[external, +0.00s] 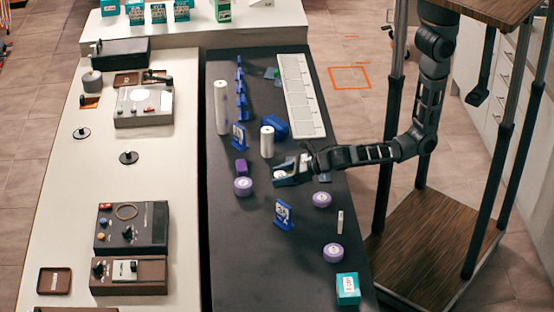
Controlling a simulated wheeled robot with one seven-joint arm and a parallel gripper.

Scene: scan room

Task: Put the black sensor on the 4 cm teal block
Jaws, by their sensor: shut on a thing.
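My gripper (284,174) is low over the dark table, left of my arm. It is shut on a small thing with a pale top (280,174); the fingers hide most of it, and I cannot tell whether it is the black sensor. A teal block (347,289) with a white label stands at the near right end of the dark table, apart from my gripper. Its label is too small to read, so I cannot confirm its size. I cannot pick out the black sensor for certain elsewhere.
White cylinders (267,141) (221,107) and a long white tray (301,95) stand farther back. The pale table (60,225) at left holds instruments. Bare tabletop lies at the near left.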

